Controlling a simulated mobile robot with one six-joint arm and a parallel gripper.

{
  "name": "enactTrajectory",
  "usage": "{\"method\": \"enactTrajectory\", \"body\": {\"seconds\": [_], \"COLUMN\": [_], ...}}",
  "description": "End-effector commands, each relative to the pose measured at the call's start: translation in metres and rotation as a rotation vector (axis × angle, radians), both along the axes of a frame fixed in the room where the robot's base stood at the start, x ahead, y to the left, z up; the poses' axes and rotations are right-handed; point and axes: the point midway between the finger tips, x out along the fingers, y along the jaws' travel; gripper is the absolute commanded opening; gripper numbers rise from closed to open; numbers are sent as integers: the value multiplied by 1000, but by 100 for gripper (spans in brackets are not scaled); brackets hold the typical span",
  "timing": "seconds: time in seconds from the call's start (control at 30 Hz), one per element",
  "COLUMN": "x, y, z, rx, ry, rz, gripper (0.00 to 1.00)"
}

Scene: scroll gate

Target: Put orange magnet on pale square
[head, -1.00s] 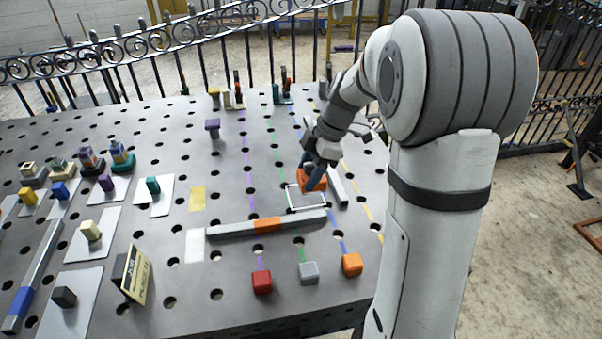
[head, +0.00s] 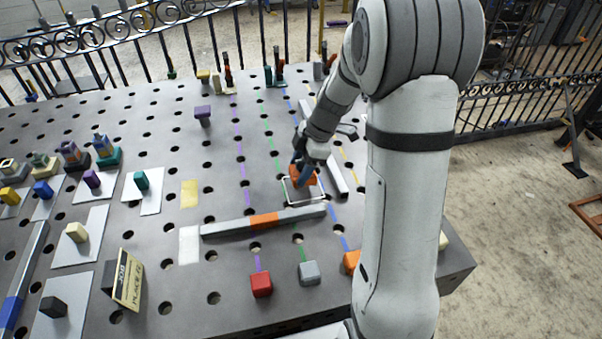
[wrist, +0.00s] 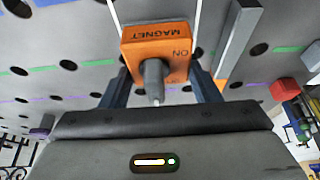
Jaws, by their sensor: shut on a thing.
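The orange magnet (wrist: 158,38), a block marked "MAGNET" and "ON" with a grey knob, sits between the fingers of my gripper (wrist: 160,85) in the wrist view. My gripper is shut on it. In the head view the magnet (head: 303,178) is low at the table, at the far part of a white square outline (head: 305,202); whether it touches the table I cannot tell. My gripper (head: 302,170) and forearm partly hide it. A solid pale patch (head: 190,245) lies to the left, beyond the left end of a grey bar, with a yellow patch (head: 189,194) behind it.
A long grey bar with an orange middle (head: 264,221) lies in front of the outline. A shorter grey bar (head: 337,178) lies to its right. Red (head: 261,284), grey (head: 308,273) and partly hidden orange (head: 351,261) blocks stand nearer. A sign (head: 128,280) stands front left.

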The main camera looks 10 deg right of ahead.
Motion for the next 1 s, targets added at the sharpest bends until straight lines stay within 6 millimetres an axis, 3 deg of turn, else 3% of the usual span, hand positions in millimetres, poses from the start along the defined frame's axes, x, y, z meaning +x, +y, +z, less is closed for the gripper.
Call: {"method": "enactTrajectory", "body": {"seconds": [0.2, 0.57, 0.6, 0.87, 1.0], "x": [0, 1, 0, 0, 0], "y": [1, 1, 1, 1, 1], "z": [-25, -29, -30, -29, -29], "rx": [1, 0, 0, 0, 0], "ry": [1, -2, 1, 0, 0], "rz": [-1, 1, 1, 2, 2], "gripper": [4, 4, 57, 78, 78]}}
